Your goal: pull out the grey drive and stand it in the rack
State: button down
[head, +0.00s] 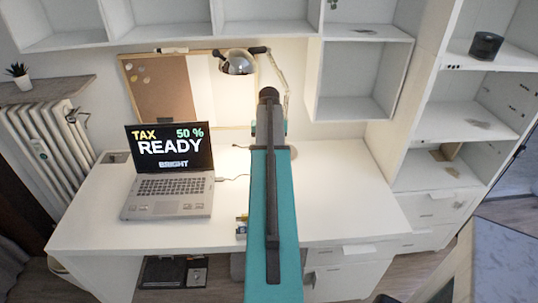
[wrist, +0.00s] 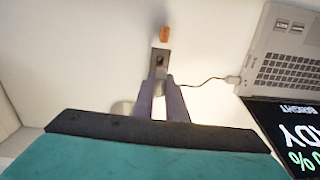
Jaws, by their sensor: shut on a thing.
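My gripper (wrist: 161,77) points down over the desk, right of the laptop, its two dark fingers close together. In the wrist view they are shut on a small dark grey piece (wrist: 158,62), which I take for the grey drive; the fingers partly hide it. A small orange block (wrist: 164,34) lies just beyond it. Whether the grey piece is still plugged into anything is not clear. In the head view my arm hides the fingertips and the drive.
The open laptop (head: 168,190) stands on the left of the white desk (head: 345,205). A thin cable (wrist: 205,80) runs from it toward my fingers. The right of the desk is clear.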

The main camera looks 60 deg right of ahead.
jog(key=shift+r+p, duration=1.65)
jog(key=shift+r, duration=0.85)
jog(key=w+a+n+b, duration=0.1)
jog(key=w+a+n, duration=0.3)
jog(key=w+a, duration=0.75)
jog(key=w+a+n+b, duration=0.1)
jog(key=w+a+n, duration=0.3)
jog(key=w+a, duration=0.8)
jog(key=w+a+n+b, duration=0.2)
jog(key=a+n, duration=0.7)
jog(key=a, duration=2.6)
jog(key=shift+r, duration=0.45)
jog(key=shift+w, duration=0.15)
